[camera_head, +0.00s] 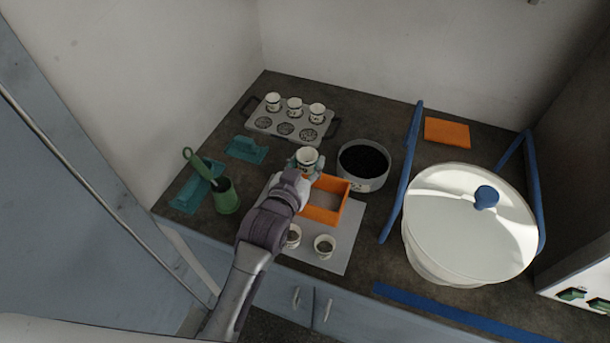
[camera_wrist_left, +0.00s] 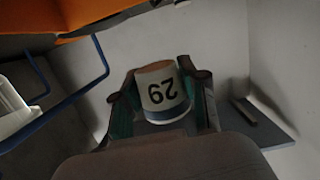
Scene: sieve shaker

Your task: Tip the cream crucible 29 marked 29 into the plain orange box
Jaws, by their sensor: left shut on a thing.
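The cream crucible 29 (camera_head: 307,158) is held by my left gripper (camera_head: 304,166) near the back left edge of the orange box. It looks roughly upright in the head view, its mouth toward the camera. In the left wrist view, crucible 29 (camera_wrist_left: 159,91) sits between the two fingers of my left gripper (camera_wrist_left: 160,84), its number upside down in the picture. The plain orange box (camera_head: 324,215) stands open on a pale mat, partly behind my left arm. Its orange wall also shows at the top left of the left wrist view (camera_wrist_left: 85,12). My right gripper is out of view.
A rack (camera_head: 261,124) at the back left holds several white crucibles. Two more crucibles (camera_head: 324,246) stand on the mat (camera_head: 345,231). A round sieve with dark contents (camera_head: 364,184) is close right of the box. A blue-railed white lidded drum (camera_head: 450,210) stands farther right. A green holder (camera_head: 227,198) is left.

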